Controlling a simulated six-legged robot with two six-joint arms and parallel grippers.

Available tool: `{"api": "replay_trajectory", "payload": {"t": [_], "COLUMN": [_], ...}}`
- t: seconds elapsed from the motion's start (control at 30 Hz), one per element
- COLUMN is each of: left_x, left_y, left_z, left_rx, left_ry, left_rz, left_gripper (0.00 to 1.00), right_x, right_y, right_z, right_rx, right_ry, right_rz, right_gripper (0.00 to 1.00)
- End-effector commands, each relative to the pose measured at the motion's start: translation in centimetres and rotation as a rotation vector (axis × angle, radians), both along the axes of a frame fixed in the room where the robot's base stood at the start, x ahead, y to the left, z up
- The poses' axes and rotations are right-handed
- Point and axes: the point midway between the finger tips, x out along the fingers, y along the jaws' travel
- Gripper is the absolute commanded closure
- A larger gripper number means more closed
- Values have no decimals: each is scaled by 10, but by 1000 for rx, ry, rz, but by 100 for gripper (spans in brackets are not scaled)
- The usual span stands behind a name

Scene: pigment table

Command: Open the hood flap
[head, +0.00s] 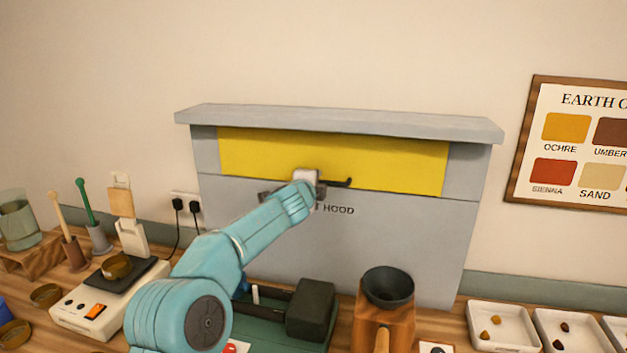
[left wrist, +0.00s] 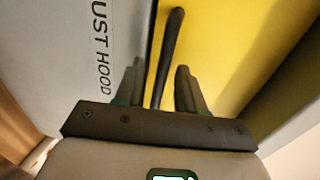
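The hood (head: 400,235) is a grey box against the wall. Its yellow flap (head: 400,165) lies across the upper front, and it also shows in the left wrist view (left wrist: 230,45). A dark bar handle (head: 341,183) runs along the flap's lower edge; in the left wrist view the handle (left wrist: 171,45) passes between my fingers. My left gripper (head: 318,186) is at the handle, its fingers largely hidden by my arm in the head view. In the left wrist view the left gripper (left wrist: 160,68) is open, with gaps beside the handle. My right gripper is not in view.
A dark bowl on a wooden stand (head: 388,288) and a dark block (head: 311,308) stand before the hood. A scale (head: 95,300), tools and jars are at left; white trays (head: 503,325) are at right. A grey ledge (head: 340,120) overhangs the flap.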

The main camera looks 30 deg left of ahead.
Motion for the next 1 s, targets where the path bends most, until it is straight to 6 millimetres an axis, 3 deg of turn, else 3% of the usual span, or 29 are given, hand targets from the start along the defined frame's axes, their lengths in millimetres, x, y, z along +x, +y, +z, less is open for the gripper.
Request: {"api": "replay_trajectory", "payload": {"t": [0.1, 0.2, 0.23, 1.0], "left_x": [-1, -1, -1, -9], "left_y": [1, 1, 1, -5], "left_z": [0, 1, 1, 6], "left_rx": [0, 0, 0, 0], "left_ry": [-1, -1, -1, -4], "left_rz": [1, 1, 1, -6], "left_gripper": [61, 94, 100, 100], "right_x": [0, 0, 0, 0], "right_y": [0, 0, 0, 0], "right_z": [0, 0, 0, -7], "right_rx": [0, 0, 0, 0], "right_ry": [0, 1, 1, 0], "right_rz": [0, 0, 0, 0], "right_gripper": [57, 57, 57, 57]}}
